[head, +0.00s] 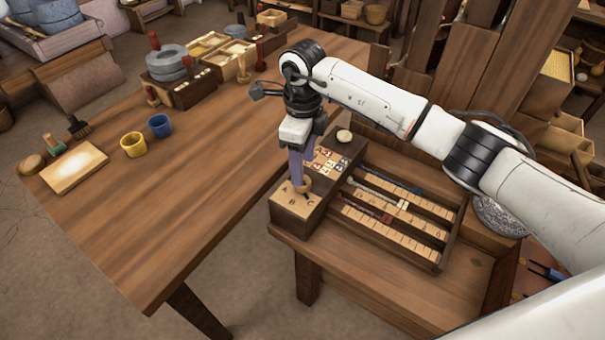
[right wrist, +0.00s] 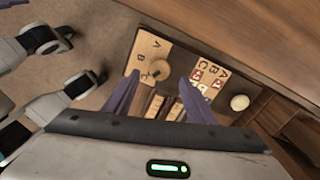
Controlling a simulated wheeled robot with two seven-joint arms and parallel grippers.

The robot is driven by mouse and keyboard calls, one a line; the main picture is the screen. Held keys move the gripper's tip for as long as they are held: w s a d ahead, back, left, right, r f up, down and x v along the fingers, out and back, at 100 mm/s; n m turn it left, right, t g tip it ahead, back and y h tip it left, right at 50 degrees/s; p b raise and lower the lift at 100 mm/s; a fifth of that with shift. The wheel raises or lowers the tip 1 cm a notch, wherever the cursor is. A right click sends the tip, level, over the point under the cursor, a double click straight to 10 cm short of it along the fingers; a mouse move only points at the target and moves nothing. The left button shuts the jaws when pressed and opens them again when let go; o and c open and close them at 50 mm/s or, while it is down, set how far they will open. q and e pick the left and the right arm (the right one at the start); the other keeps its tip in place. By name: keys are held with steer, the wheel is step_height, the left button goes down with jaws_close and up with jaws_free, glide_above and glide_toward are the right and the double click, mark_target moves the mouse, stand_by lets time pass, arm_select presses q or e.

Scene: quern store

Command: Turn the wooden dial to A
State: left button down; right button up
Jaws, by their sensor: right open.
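The wooden dial (head: 303,187) is a small round knob on a pale plate marked A, B and C, at the near left end of a dark wooden box. It also shows in the right wrist view (right wrist: 160,70), with the letters around it. Which letter it points to I cannot tell. My right gripper (head: 298,178) points down just over the dial, its purple fingers partly covering it in the head view. In the right wrist view its fingers (right wrist: 163,76) are spread, with the dial between their tips; contact is unclear. My left gripper is not in view.
Behind the dial lie lettered tiles (head: 328,161) and a round pale knob (head: 343,136). A slotted rack (head: 400,205) with sliders adjoins on the right. The large table (head: 190,200) to the left is mostly clear, with yellow (head: 133,145) and blue (head: 160,125) cups.

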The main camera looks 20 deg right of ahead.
mark_target(306, 186)
steer(key=shift+f, duration=2.4)
steer(key=shift+a, duration=0.1)
steer(key=shift+c, duration=0.2)
steer(key=c, duration=1)
